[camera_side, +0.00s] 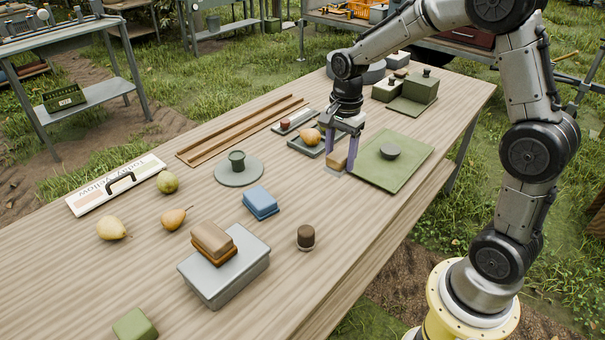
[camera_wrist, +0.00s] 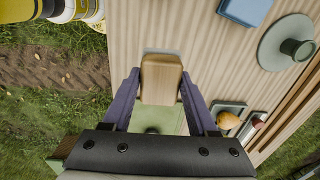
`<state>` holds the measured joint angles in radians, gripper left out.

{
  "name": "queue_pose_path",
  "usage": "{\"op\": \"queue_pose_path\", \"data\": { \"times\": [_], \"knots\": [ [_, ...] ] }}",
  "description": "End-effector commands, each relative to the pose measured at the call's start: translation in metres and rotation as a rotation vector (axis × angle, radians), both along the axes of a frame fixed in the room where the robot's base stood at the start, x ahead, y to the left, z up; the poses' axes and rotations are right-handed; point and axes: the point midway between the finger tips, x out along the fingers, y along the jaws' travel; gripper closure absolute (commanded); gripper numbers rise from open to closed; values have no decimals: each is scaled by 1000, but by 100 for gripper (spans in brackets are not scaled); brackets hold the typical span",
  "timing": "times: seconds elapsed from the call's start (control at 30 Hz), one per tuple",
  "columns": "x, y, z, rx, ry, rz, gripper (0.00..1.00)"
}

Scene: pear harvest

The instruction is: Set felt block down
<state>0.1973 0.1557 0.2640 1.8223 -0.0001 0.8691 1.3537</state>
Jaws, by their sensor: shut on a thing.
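The felt block (camera_side: 337,160), a tan block with rounded corners, sits between the purple fingers of my gripper (camera_side: 341,163) in the side view. My gripper is shut on it near the right edge of the wooden table. In the wrist view, the felt block (camera_wrist: 161,78) lies between the two fingertips of my gripper (camera_wrist: 160,85). A thin grey patch shows at its edge, against the tabletop. I cannot tell whether the block touches the surface or hangs just above it.
A green mat (camera_side: 408,152) with a dark round piece (camera_side: 390,151) lies right of my gripper. A dark tray (camera_side: 310,148) with an orange fruit (camera_side: 310,136) is close on the left. A grey disc (camera_side: 238,178) holds a green cup (camera_side: 237,160). Bare wood lies toward the dark cylinder (camera_side: 305,238).

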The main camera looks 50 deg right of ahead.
Motion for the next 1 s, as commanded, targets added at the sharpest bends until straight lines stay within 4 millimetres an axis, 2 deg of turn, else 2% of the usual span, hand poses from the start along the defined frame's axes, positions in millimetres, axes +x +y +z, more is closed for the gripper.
{"op": "queue_pose_path", "data": {
  "times": [0.03, 0.2, 0.3, 0.57, 1.0],
  "knots": [
    [15, -7, -1, 0, 1, 4, 96],
    [47, -25, -7, -1, 3, 5, 96],
    [57, -33, -14, 0, 7, -4, 96],
    [70, -43, -32, 6, 30, -20, 96],
    [149, -63, -70, 6, 30, -20, 96]
  ]
}}
